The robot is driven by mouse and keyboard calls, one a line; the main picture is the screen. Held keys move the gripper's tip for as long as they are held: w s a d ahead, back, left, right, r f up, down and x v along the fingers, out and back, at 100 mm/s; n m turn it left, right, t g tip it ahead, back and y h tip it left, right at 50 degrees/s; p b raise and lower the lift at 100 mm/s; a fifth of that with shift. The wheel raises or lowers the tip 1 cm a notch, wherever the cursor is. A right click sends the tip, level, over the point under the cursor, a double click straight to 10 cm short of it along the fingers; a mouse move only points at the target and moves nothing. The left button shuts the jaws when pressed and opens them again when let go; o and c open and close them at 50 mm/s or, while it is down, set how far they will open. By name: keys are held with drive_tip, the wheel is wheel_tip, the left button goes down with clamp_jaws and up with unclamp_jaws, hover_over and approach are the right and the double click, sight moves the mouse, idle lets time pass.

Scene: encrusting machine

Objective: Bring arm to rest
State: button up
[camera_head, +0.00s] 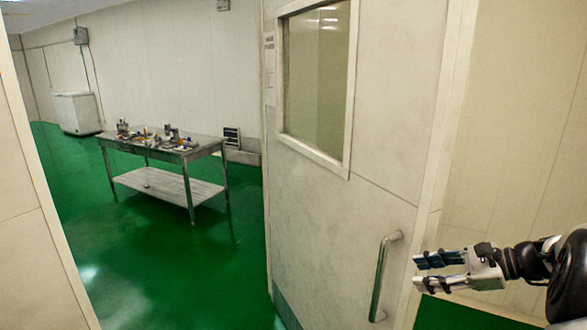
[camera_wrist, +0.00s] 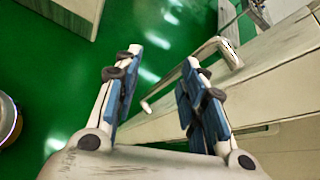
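My gripper (camera_head: 418,272) shows at the right of the head view, in front of the wall and just right of the door's edge. In the wrist view my gripper (camera_wrist: 163,65) has its two blue-padded fingers spread apart with nothing between them. The white door (camera_head: 350,190) with a window stands open in the head view. Its metal handle (camera_head: 381,275) is a little left of my fingertips. In the wrist view the handle (camera_wrist: 190,70) appears beyond the fingers, and I cannot tell how far away it is.
Through the doorway a metal table (camera_head: 165,145) with several small items stands on the green floor (camera_head: 120,235). A white chest (camera_head: 78,113) is at the far left. A wall panel (camera_head: 30,210) borders the doorway at the left. The floor between doorway and table is clear.

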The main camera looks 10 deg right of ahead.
drive_tip(key=s+a+r+n+g+h, duration=0.25)
drive_tip(key=s+a+n, duration=0.3)
drive_tip(key=a, duration=0.55)
drive_tip(key=s+a+r+n+g+h, duration=0.25)
drive_tip(key=s+a+n, duration=0.3)
drive_tip(key=a, duration=0.45)
drive_tip(key=s+a+f+n+h, duration=0.1)
drive_tip(key=s+a+n+h, duration=0.1)
drive_tip(key=s+n, duration=0.3)
drive_tip(key=s+a+f+n+t+h, duration=0.1)
drive_tip(key=s+a+f+n+h, duration=0.1)
drive_tip(key=s+n, duration=0.4)
drive_tip(key=s+a, duration=0.1)
drive_tip(key=s, duration=0.3)
drive_tip(key=shift+s+f+t, duration=0.25)
drive_tip(key=shift+f+t, duration=0.05)
drive_tip(key=shift+d, duration=0.1)
drive_tip(key=shift+c, duration=0.6)
